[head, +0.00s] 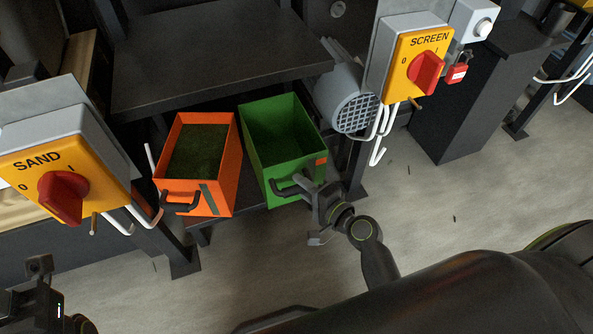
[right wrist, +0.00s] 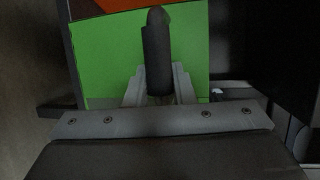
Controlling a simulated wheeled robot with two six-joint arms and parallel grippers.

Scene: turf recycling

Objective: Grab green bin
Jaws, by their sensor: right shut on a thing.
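The green bin (head: 262,159) stands on a low dark shelf in the head view, to the right of an orange bin. It looks empty and has a dark handle on its front face. My right gripper (head: 305,188) is shut on that handle. In the right wrist view the green front face (right wrist: 105,55) fills the upper middle, and the dark handle (right wrist: 157,55) sits between the fingers of my right gripper (right wrist: 158,90). My left gripper (head: 38,268) shows only in part at the lower left of the head view, away from the bins; its jaws are unclear.
The orange bin (head: 232,160), holding dark green turf, stands close beside the green one. A SAND switch box (head: 95,150) is at left and a SCREEN switch box (head: 398,50) at upper right. A motor (head: 350,105) stands right of the green bin. Concrete floor (head: 440,205) is open at right.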

